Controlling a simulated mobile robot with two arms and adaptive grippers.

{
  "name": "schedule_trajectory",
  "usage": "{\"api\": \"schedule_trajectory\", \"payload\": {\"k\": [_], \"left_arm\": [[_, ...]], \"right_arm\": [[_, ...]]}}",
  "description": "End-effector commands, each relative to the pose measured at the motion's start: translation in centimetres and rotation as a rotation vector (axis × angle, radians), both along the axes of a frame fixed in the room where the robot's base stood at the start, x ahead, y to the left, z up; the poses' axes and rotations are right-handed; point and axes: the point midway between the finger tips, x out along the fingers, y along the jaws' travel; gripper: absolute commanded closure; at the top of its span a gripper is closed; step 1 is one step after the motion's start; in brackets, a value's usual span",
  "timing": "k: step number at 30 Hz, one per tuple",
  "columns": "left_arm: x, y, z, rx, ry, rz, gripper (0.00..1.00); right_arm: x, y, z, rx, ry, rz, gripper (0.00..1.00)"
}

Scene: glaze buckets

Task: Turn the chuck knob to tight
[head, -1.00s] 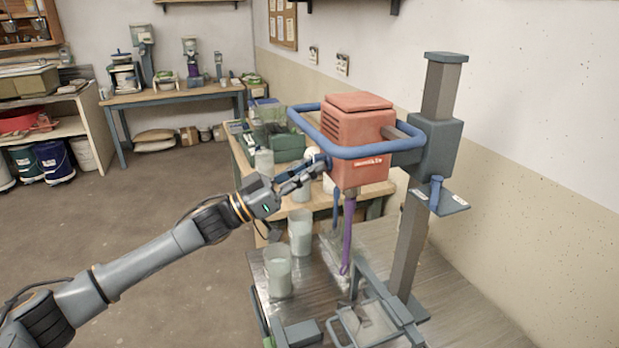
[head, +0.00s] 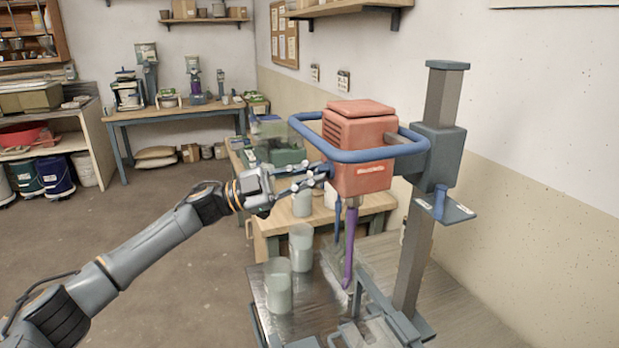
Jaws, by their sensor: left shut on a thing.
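The red mixer head (head: 358,150) hangs on its grey and blue stand, with a blue guard rail around it. A purple shaft (head: 350,250) points down from below the head. My left gripper (head: 327,173) is at the left side of the red head, its fingers shut on the small dark blue chuck knob there. The fingers mostly hide the knob, and I cannot read its setting or any mark. My right gripper is not in view.
Two pale translucent containers, one nearer (head: 278,287) and one behind (head: 301,247), stand on the metal table (head: 390,250) below my left gripper. A wooden bench (head: 272,224) is behind. A blue-handled bracket (head: 440,205) juts from the stand's right side.

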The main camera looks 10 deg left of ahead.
Motion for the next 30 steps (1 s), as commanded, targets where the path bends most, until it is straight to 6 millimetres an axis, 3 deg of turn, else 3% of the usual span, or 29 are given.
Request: {"api": "schedule_trajectory", "payload": {"k": [18,19,21,30], "left_arm": [[0.05,-0.01,0.40,0.017,-0.036,0.002,1.00],[0.04,-0.01,0.40,0.017,-0.036,0.002,0.81],[0.03,-0.01,0.36,0.018,-0.036,0.001,0.67],[0.02,-0.02,0.11,0.019,-0.032,0.000,0.64]], "right_arm": [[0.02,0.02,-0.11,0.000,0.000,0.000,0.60],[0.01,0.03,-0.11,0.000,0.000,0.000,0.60],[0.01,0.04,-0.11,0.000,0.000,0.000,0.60],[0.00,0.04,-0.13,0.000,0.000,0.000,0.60]]}}
